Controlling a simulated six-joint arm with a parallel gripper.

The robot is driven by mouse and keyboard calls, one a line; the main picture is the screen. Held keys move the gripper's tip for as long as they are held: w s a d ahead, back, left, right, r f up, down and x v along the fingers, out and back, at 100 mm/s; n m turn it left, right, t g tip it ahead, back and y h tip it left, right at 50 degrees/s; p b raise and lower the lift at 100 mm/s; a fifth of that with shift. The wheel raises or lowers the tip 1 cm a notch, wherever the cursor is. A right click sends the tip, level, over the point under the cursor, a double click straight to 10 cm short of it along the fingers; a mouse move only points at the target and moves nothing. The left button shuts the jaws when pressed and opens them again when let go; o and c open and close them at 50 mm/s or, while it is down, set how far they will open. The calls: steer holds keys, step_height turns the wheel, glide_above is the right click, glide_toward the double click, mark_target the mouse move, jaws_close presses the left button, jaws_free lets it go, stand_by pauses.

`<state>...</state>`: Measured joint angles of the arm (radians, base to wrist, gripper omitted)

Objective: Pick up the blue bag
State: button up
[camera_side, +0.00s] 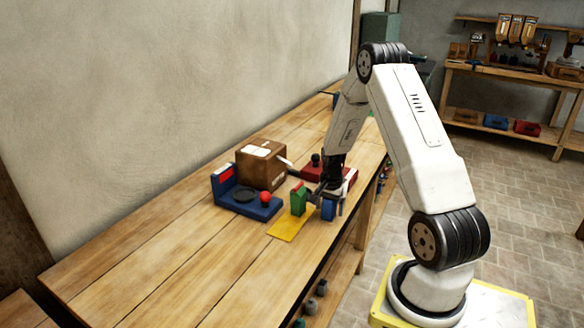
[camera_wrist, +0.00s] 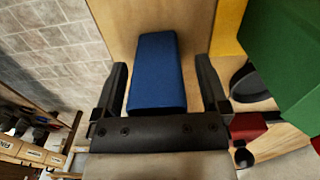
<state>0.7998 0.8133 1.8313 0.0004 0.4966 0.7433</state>
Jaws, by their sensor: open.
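The blue bag (camera_wrist: 156,72) is a small blue block-like packet. In the wrist view it lies between the two open fingers of my gripper (camera_wrist: 165,85), with a visible gap to each finger. In the side view the blue bag (camera_side: 328,210) shows below my gripper (camera_side: 328,200), near the front edge of the wooden bench, partly hidden by the fingers. Whether the fingers touch it cannot be told from the side.
A green block (camera_side: 298,199) stands just left of my gripper, by a yellow mat (camera_side: 288,227). A blue scale-like device (camera_side: 247,207) with a red ball, a cardboard box (camera_side: 262,165) and a red device (camera_side: 315,172) stand behind. The bench's left part is clear.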

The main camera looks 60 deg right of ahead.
jaws_close()
steer(key=shift+r, duration=0.1)
steer(key=shift+r, duration=0.75)
steer(key=s+a+r, duration=0.8)
steer(key=s+r, duration=0.3)
steer(key=shift+a+r, duration=0.15)
steer(key=shift+a, duration=0.1)
steer(key=shift+s, duration=0.1)
steer(key=shift+r, duration=0.1)
stand_by(0.5)
